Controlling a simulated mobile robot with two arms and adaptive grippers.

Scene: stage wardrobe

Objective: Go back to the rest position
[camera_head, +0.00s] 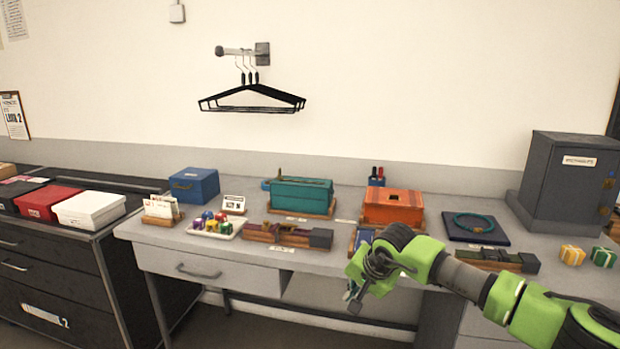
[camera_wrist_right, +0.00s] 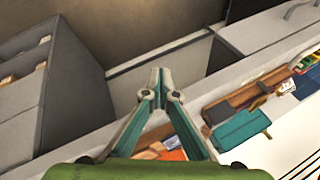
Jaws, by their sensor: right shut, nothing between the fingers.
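My right arm comes in from the right in the head view, green with dark joints. Its gripper (camera_head: 354,292) hangs in front of the table's front edge, over the open space under the tabletop. In the right wrist view the two fingers of the gripper (camera_wrist_right: 160,75) meet at their tips, with nothing between them. My left arm and gripper are in neither view.
The grey table (camera_head: 225,248) carries a teal box (camera_head: 300,194), an orange box (camera_head: 393,206), a blue box (camera_head: 194,185) and a tray of colourful spools (camera_head: 215,229). A dark safe (camera_head: 565,180) stands right. Black hangers (camera_head: 252,98) hang on the wall.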

